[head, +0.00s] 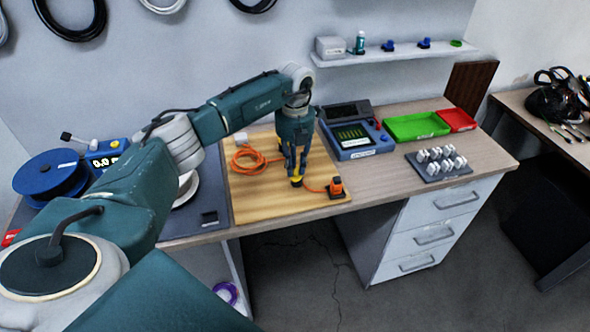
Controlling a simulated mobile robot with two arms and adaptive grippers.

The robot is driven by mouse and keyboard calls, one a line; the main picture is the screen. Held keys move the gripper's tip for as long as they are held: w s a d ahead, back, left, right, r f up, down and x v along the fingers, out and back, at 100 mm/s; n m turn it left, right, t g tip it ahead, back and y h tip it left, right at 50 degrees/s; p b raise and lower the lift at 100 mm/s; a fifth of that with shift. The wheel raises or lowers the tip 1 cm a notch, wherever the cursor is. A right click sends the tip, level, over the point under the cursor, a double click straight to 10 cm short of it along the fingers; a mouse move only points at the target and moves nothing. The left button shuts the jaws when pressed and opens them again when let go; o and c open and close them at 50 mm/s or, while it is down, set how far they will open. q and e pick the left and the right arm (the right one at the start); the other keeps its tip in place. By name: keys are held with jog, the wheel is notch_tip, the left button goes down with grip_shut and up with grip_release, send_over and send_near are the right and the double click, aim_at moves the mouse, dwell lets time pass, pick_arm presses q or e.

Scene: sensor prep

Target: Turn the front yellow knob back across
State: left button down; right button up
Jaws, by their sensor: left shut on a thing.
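A yellow knob (297,182) sits low on the wooden board (250,203), near the board's front right. My left gripper (296,175) points down over it with its fingers shut on it and hides most of it. The way the knob is turned cannot be made out. My right gripper is not in view.
An orange cable (240,157) lies coiled on the board, and an orange plug block (336,187) stands just right of the knob. A blue instrument (352,140), a green tray (416,127), a red tray (457,119) and a grey rack (440,168) stand farther right.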

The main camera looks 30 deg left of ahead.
aim_at(296, 168)
pick_arm(q)
jog(key=m+b, duration=0.1)
jog(key=m, duration=0.3)
jog(key=m+b, duration=0.1)
jog(key=m, duration=0.1)
jog(key=shift+w+m+b, duration=0.25)
jog(key=shift+m+b, duration=0.05)
jog(key=shift+b, duration=0.05)
jog(key=m+b, duration=0.1)
jog(key=m, duration=0.2)
jog(key=shift+w+r+m, duration=0.1)
jog(key=shift+m, duration=0.8)
jog(key=c, duration=1.5)
grip_release()
jog(key=shift+c, duration=0.2)
notch_tip(296, 168, up, 12)
